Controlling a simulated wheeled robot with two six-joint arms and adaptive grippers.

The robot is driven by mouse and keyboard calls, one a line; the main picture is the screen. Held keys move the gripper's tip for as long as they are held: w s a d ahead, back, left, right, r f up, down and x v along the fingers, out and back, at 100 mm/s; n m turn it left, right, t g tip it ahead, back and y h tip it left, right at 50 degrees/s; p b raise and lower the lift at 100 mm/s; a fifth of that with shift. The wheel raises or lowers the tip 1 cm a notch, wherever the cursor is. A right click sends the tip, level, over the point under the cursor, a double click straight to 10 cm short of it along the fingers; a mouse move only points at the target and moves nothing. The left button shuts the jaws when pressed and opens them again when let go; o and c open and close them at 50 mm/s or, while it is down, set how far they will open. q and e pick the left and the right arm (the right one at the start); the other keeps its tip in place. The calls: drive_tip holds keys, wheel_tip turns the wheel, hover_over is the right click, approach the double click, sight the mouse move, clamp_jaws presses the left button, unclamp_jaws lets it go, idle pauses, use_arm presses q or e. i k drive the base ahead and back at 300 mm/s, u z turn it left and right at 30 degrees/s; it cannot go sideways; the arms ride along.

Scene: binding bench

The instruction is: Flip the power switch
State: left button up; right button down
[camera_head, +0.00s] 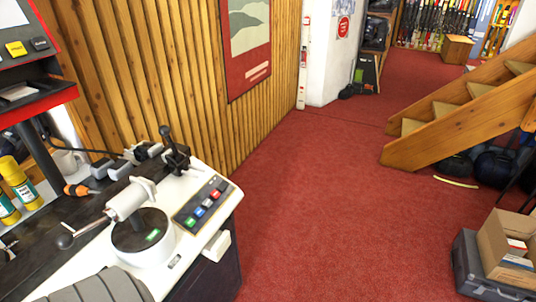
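The white-topped bench machine (225,218) stands at the lower left. Its dark control panel (181,215) carries a row of green, blue, white and red buttons. A small grey fitting (175,262) sits on the white top left of the panel's near end; I cannot tell whether it is the power switch. No part is clearly readable as the power switch, and no on or off position can be read. Neither of my grippers is in view.
A white cylinder with a ball-ended lever (130,200) rises from a round base beside the panel. A black clamp (174,150) stands behind it. An orange-handled tool (80,190) lies at left. Red carpet (310,210) is open to the right; wooden stairs (450,110) stand beyond.

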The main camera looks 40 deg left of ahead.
sight(223, 183)
drive_tip(key=i, duration=1)
drive_tip(key=u, duration=3.55)
